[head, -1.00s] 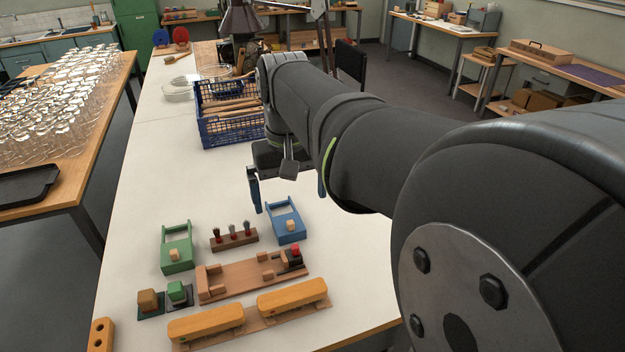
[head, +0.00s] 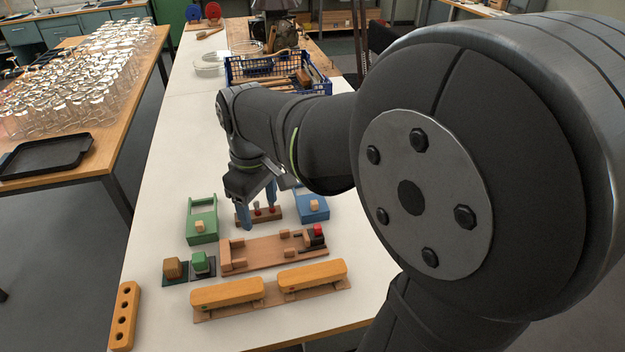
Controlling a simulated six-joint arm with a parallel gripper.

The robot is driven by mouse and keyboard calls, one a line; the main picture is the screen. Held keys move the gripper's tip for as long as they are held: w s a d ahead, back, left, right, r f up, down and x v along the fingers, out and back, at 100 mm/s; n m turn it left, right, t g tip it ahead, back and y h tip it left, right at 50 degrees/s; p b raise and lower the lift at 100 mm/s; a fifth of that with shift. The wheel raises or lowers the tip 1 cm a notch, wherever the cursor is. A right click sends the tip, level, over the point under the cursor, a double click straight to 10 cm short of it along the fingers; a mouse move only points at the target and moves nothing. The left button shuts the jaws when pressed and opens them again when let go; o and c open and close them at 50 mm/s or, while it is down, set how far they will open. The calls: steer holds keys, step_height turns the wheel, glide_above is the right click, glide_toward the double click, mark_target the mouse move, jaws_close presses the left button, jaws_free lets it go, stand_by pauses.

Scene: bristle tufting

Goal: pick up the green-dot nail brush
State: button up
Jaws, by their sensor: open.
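Two long orange bars, the left one (head: 227,291) and the right one (head: 312,275), lie side by side on a thin wooden board (head: 272,301) near the table's front. They look like the nail brushes.
A wooden fixture (head: 265,255) lies between my gripper and the bars. Green (head: 202,226) and blue (head: 312,208) frames flank the rack. Brown (head: 173,268) and green (head: 202,263) blocks stand left, a holed orange block (head: 125,315) front left. A blue crate (head: 243,73) stands behind.

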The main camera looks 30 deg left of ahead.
steer(key=s+a+f+n, duration=0.6)
steer(key=s+f+n, duration=0.1)
steer(key=s+n, duration=0.15)
glide_toward(227, 290)
steer(key=f, duration=0.5)
steer(key=shift+w+f, duration=0.15)
steer(key=shift+w, duration=0.05)
steer(key=shift+s+f, duration=0.15)
steer(key=shift+f, duration=1.2)
steer(key=shift+s+f, duration=0.1)
steer(key=shift+f, duration=1.25)
steer(key=c, duration=1.2)
steer(key=shift+r, duration=0.1)
